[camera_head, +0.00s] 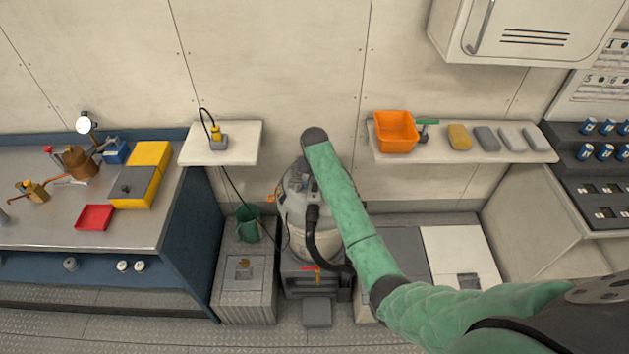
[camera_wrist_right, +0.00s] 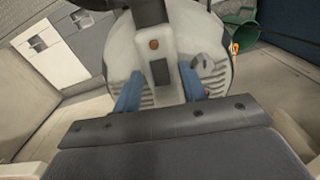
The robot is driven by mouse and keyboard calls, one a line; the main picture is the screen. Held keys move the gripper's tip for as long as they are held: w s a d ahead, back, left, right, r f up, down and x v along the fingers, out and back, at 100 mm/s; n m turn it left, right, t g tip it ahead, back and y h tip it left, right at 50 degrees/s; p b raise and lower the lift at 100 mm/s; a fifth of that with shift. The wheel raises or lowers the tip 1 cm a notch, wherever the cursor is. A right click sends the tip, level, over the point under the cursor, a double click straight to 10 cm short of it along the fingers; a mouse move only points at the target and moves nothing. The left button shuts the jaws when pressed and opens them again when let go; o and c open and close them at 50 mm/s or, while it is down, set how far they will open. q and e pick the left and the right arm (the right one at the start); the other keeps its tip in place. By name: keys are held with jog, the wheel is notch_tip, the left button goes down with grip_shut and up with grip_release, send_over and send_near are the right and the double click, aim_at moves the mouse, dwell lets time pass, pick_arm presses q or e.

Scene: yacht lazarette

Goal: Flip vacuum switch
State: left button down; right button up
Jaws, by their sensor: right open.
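The vacuum (camera_head: 294,222) is a pale drum with a grey top and a black hose, standing on a low stand in the middle of the head view. My green right arm reaches across its right side and hides part of it. In the right wrist view, the vacuum's pale housing (camera_wrist_right: 121,45) fills the upper middle. A grey panel on it carries a round orange-brown button and a dark switch (camera_wrist_right: 160,71). My right gripper (camera_wrist_right: 160,84) is open, its two blue fingers on either side of that panel. Contact cannot be told. My left gripper is not in view.
A workbench (camera_head: 140,232) with tools, a red tray and yellow boxes stands at left. A small shelf (camera_head: 238,155) holds a plug, its cord hanging down. A green bucket (camera_head: 248,224) stands beside the vacuum. A right shelf (camera_head: 440,150) holds an orange bin (camera_head: 396,133) and several blocks.

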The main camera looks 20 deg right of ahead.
jog(key=shift+f, duration=0.25)
grip_shut()
jog(key=shift+w+d+g+y, duration=0.15)
jog(key=shift+w+g+y, duration=0.15)
jog(key=shift+g, duration=0.45)
jog(key=shift+w+d+g+y, duration=0.15)
jog(key=shift+g+y, duration=0.15)
jog(key=shift+g, duration=0.45)
jog(key=shift+w+a+r+g, duration=0.15)
jog(key=shift+w+g, duration=0.25)
jog(key=shift+w, duration=0.05)
jog(key=shift+s+g+y, duration=0.2)
jog(key=shift+g+y, duration=0.1)
jog(key=shift+g, duration=0.1)
grip_release()
jog(key=shift+d, duration=0.2)
